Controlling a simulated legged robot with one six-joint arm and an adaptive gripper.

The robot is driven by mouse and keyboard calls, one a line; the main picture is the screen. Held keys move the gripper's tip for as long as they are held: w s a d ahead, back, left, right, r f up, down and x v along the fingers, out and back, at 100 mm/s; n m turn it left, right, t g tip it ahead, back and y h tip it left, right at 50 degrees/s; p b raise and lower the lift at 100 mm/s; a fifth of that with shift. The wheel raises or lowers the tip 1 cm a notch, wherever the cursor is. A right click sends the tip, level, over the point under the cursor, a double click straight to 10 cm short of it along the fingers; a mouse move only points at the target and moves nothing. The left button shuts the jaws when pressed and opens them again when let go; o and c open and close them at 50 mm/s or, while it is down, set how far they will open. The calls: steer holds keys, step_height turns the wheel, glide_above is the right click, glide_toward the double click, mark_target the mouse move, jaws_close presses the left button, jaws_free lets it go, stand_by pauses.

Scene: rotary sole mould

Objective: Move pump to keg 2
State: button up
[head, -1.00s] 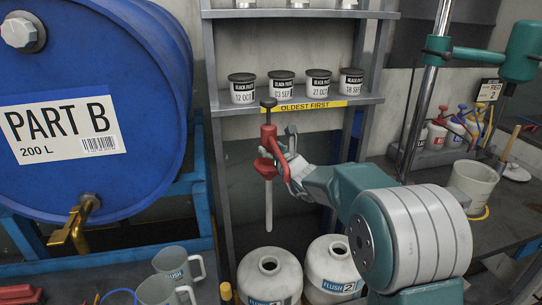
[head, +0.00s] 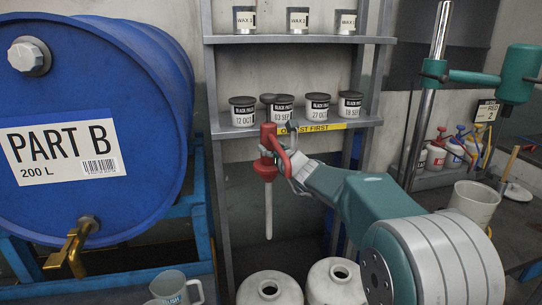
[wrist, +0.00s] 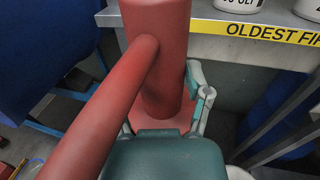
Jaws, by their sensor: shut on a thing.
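The red pump (head: 271,155) hangs upright from my gripper (head: 292,168), with its pale dip tube (head: 268,210) pointing straight down. My gripper is shut on the pump body. The wrist view shows the red body (wrist: 158,60) and its spout close up. Two white kegs stand below with open mouths. The left keg (head: 262,295) is almost under the tube, and the tube tip is clear above its mouth. The right keg, keg 2 (head: 322,290), stands beside it. Their labels are cut off now; the earlier view shows a 2 on the right keg.
A shelf (head: 225,128) with several dated black paste pots stands just behind the pump. A blue drum (head: 60,190) with a brass tap fills the left. A grey jug (head: 170,282) stands at the lower left. A bench with a bucket (head: 474,203) is at right.

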mark_target(273, 128)
steer(key=shift+r, duration=2.9)
